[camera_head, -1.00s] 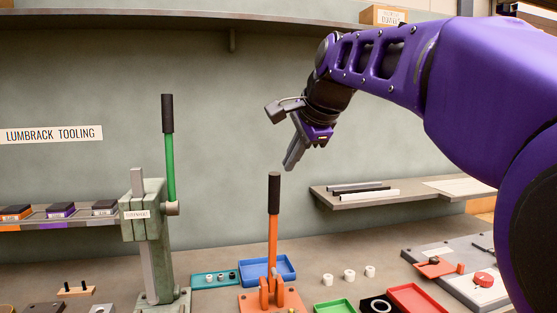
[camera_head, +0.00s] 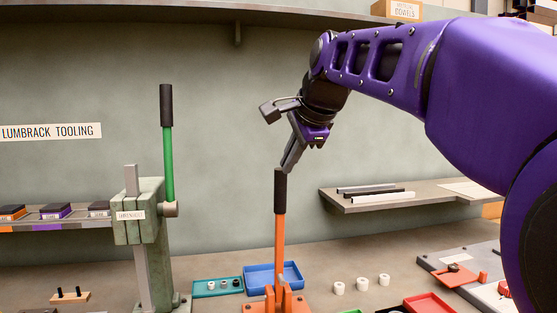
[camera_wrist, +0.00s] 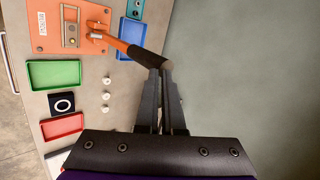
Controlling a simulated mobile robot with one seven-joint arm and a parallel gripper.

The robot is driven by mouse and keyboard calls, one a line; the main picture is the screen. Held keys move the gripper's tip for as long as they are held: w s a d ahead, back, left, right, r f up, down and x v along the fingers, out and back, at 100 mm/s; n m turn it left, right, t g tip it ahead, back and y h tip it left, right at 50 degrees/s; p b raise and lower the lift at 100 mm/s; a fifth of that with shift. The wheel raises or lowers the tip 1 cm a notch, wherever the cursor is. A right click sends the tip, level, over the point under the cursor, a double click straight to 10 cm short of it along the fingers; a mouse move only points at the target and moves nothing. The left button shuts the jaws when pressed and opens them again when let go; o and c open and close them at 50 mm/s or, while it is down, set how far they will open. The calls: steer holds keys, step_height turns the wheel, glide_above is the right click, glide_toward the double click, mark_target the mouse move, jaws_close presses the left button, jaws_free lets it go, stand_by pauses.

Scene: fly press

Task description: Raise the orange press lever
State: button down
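The orange press lever (camera_head: 280,228) stands nearly upright with a black grip on top. Its foot is in the orange press base (camera_head: 262,305) at the bottom edge. It also shows in the wrist view (camera_wrist: 126,47), with the black grip's end at the fingertips. My gripper (camera_head: 287,168) is just above the top of the grip, pointing down. In the wrist view the two fingers (camera_wrist: 161,70) lie close together and look shut, with no object seen between them. I cannot tell whether the tips touch the grip.
A green-levered press (camera_head: 150,215) stands to the left. A blue tray (camera_head: 290,270) and teal holder (camera_head: 205,290) lie behind the orange press. Several white cylinders (camera_head: 338,288) and a red tray (camera_head: 428,303) are to the right. A wall shelf (camera_head: 370,205) holds bars.

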steer(key=w+p, duration=0.1)
steer(key=w, duration=0.1)
steer(key=w+a+p, duration=0.1)
steer(key=w+p, duration=0.1)
steer(key=shift+w+a+r, duration=0.1)
steer(key=shift+a+r, duration=0.05)
steer(key=shift+w+p, duration=0.3)
